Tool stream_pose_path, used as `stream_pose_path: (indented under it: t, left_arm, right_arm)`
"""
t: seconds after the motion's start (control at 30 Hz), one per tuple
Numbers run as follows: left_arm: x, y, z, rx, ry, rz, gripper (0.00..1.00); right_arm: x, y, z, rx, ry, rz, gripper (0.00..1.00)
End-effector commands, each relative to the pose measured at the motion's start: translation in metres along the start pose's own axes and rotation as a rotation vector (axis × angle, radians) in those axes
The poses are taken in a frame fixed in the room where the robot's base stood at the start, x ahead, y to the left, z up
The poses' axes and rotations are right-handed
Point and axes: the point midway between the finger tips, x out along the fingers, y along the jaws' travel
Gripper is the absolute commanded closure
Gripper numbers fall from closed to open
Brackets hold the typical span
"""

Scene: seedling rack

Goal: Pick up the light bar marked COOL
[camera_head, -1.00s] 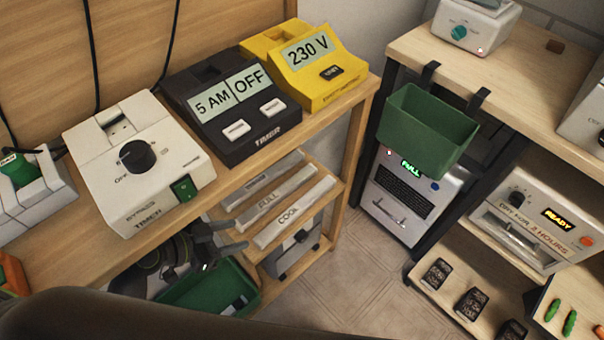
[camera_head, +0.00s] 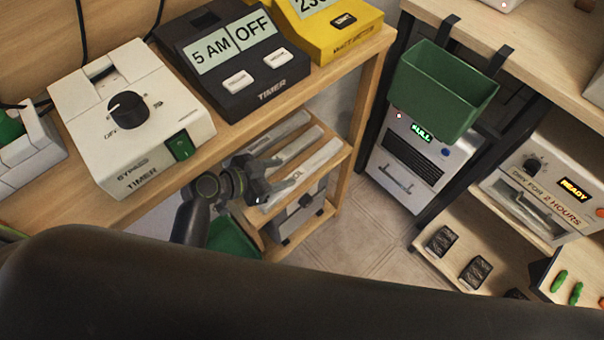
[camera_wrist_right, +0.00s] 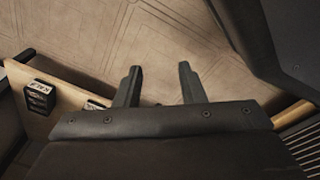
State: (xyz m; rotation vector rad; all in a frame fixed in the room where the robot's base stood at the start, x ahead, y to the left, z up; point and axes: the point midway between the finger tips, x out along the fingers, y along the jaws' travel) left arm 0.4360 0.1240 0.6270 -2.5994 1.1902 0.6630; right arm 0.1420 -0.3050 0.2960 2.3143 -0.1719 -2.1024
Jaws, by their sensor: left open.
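The light bar marked COOL (camera_head: 318,160) is the nearest of three pale bars on the small wooden shelf under the bench. Only the end of its word shows; my left gripper covers its left part. Behind it lie two more bars, the middle one (camera_head: 297,143) and the rear one (camera_head: 285,128). My left gripper (camera_head: 272,182) is open, over the left end of the COOL bar; whether it touches the bar I cannot tell. My right gripper (camera_wrist_right: 159,86) shows in the right wrist view, fingers apart and empty above the floor.
The bench above carries a white timer (camera_head: 130,120), a black timer (camera_head: 225,55) and a yellow unit (camera_head: 335,30). A green bin (camera_head: 232,238) sits low beside the shelf. Another green bin (camera_head: 440,95) hangs at right. My dark arm crosses the foreground.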

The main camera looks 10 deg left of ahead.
Motion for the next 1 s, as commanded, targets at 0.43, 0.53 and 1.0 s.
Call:
stream_pose_path:
  t: [0.43, 0.53, 1.0]
  left_arm:
    - [0.020, 0.001, 0.003, 0.000, 0.001, 0.000, 0.52]
    - [0.027, 0.002, 0.004, -0.001, 0.002, 0.001, 0.52]
    - [0.056, 0.004, 0.006, -0.001, 0.000, 0.001, 0.52]
  right_arm:
    - [-0.011, -0.006, -0.017, 0.016, -0.001, -0.013, 0.64]
    - [-0.018, -0.009, -0.025, 0.022, -0.001, -0.019, 0.64]
    - [-0.053, -0.018, -0.048, 0.045, -0.006, -0.047, 0.64]
